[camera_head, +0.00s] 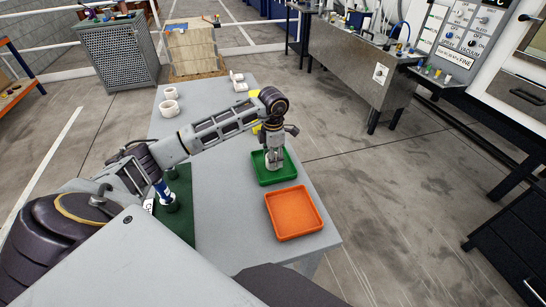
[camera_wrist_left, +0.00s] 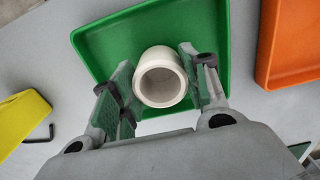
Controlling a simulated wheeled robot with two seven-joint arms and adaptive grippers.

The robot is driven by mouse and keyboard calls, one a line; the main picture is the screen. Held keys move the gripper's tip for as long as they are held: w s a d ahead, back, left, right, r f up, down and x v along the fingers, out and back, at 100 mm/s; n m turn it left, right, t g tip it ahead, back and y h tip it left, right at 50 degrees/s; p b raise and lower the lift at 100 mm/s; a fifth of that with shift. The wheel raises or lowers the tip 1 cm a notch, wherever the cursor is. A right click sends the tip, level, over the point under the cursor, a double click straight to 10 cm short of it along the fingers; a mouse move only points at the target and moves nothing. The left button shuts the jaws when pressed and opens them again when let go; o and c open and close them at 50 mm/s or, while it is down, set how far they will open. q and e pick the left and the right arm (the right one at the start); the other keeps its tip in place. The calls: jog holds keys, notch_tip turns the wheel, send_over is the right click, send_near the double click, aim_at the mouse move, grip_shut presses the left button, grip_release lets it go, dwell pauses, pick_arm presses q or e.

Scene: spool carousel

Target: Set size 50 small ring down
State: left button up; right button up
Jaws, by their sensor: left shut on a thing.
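My left gripper (camera_head: 274,165) is over the green tray (camera_head: 288,177) on the grey table. In the left wrist view its two fingers (camera_wrist_left: 160,85) are shut on a small cream-white ring (camera_wrist_left: 145,84), one finger on each side. The ring's round opening faces the wrist camera. Behind it lies the floor of the green tray (camera_wrist_left: 110,42). I cannot tell whether the ring touches the tray. In the head view the fingers and wrist mostly hide the ring. My right gripper is not in view.
An orange tray (camera_head: 294,212) lies beside the green one, near the table's front. White rings (camera_head: 170,108) stand at the table's far left. A dark green mat (camera_head: 182,226) lies at the left.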

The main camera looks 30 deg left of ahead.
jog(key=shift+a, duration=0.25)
pick_arm(q)
jog(key=shift+f, duration=0.15)
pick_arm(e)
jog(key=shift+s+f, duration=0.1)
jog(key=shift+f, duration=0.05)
pick_arm(q)
jog(key=o, duration=1.1)
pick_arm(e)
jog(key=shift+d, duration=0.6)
pick_arm(q)
jog(key=shift+r, duration=0.65)
notch_tip(320, 180, up, 11)
jog(key=b, duration=0.1)
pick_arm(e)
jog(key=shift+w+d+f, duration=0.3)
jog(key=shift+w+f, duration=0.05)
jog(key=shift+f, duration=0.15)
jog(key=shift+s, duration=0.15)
